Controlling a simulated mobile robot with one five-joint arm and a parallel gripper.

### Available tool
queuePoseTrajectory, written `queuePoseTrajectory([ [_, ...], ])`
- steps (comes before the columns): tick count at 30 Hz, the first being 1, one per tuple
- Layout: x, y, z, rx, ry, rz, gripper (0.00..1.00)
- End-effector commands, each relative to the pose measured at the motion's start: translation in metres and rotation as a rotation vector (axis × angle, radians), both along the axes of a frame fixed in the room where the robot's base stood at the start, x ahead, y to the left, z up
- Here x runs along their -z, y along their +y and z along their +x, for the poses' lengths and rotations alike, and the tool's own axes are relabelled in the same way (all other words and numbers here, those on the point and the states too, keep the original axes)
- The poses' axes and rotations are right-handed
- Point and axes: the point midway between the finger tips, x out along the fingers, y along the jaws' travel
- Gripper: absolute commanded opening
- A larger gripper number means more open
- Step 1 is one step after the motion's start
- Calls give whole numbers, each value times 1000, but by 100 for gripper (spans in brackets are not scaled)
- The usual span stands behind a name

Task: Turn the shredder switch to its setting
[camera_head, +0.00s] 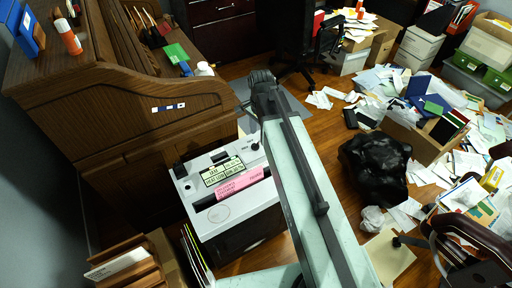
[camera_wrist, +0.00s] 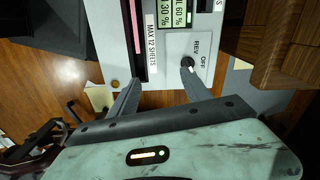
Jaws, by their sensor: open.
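The shredder (camera_head: 240,208) stands beside the wooden desk in the head view, with a light grey top, a pink sheet at its slot and printed labels. Its switch is a small dark knob (camera_wrist: 187,61) in the wrist view, on a pale panel marked REV and OFF. The knob's exact pointing direction is hard to tell. My gripper (camera_wrist: 160,77) is open and empty over the shredder top. Its right fingertip overlaps the knob's lower edge in the picture; I cannot tell whether they touch. The left fingertip lies away from the knob, near the slot.
A roll-top wooden desk (camera_head: 130,95) stands left of and behind the shredder. A black bag (camera_head: 375,168) and scattered papers cover the floor to the right. A dark chair (camera_head: 465,245) is at lower right. Some wooden floor is clear behind the arm.

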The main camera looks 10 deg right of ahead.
Motion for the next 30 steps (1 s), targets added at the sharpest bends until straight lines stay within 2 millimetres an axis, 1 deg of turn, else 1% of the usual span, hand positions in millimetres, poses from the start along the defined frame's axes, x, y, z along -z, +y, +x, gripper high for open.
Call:
queuePoseTrajectory([
  [1,23,0,20,183,0,0,56],
  [3,36,0,38,463,0,0,56],
  [6,51,0,59,801,0,0,56],
  [9,59,1,72,1042,0,0,56],
  [12,62,1,79,1180,0,0,56],
  [15,62,0,80,1232,0,0,56],
  [20,65,0,79,1236,0,0,56],
  [23,75,0,79,1236,0,0,56],
  [26,90,0,79,1235,0,0,56],
  [30,116,0,79,1235,0,0,56],
])
